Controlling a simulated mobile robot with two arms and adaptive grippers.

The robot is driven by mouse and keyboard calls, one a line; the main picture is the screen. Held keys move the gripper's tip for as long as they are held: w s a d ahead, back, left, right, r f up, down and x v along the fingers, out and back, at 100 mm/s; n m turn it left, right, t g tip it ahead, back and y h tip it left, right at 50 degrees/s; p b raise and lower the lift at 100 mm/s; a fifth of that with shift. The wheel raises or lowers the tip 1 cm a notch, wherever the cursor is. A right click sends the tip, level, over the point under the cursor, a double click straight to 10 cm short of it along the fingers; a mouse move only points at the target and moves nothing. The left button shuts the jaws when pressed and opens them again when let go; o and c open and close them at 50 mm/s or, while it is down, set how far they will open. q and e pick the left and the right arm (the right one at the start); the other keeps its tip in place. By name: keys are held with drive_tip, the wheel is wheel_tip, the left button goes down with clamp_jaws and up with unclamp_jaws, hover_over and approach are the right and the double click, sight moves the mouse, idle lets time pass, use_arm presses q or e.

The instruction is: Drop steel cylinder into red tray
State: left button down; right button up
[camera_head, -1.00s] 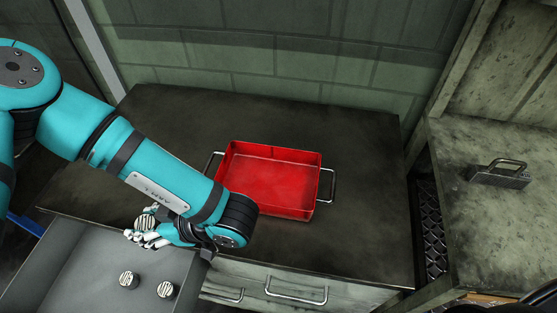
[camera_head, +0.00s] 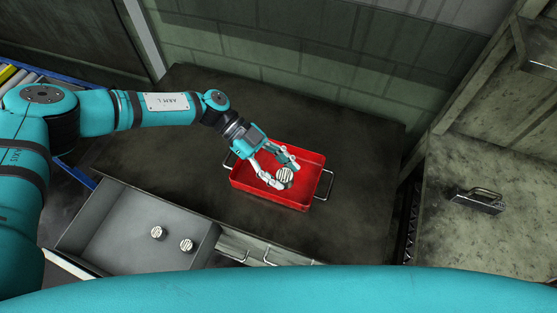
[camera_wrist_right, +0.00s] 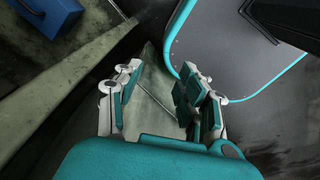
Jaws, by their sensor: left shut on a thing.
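A steel cylinder (camera_head: 285,175) with a striped top is in my left gripper (camera_head: 279,180), in the head view. The gripper is shut on it and holds it over the red tray (camera_head: 240,183). Whether the cylinder touches the tray floor cannot be told. The red tray has metal side handles and sits on the dark cabinet top. Two more steel cylinders, one on the left (camera_head: 157,233) and one on the right (camera_head: 187,245), stand in the open drawer. My right gripper (camera_wrist_right: 158,95) shows in the right wrist view with its fingers apart and nothing between them.
The open grey drawer (camera_head: 110,235) juts out at the front left of the cabinet top (camera_head: 350,130). A metal block with a handle (camera_head: 478,200) lies on the right bench. My own teal arm part covers the bottom of the head view.

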use_arm(q)
drive_tip(key=w+a+r+n+t+h+p, duration=0.2)
drive_tip(key=w+a+n+t+p, duration=0.1)
drive_tip(key=w+n+t, duration=0.5)
wheel_tip(320, 180, down, 7)
drive_tip(key=w+b, duration=0.1)
drive_tip(key=b, duration=0.6)
drive_tip(key=shift+w+r+m+g+b, duration=0.15)
drive_tip(key=shift+w+m+g+b, duration=0.15)
drive_tip(key=shift+m, duration=0.1)
use_arm(e)
drive_tip(key=f, duration=0.3)
drive_tip(key=shift+w+a+f, duration=0.15)
drive_tip(key=shift+a+f, duration=0.05)
use_arm(q)
drive_tip(key=shift+d, duration=0.1)
drive_tip(key=c, duration=0.7)
unclamp_jaws()
drive_tip(key=shift+s, duration=0.1)
drive_tip(key=shift+o, duration=0.2)
drive_tip(key=v, duration=1.2)
use_arm(e)
drive_tip(key=shift+a, duration=0.1)
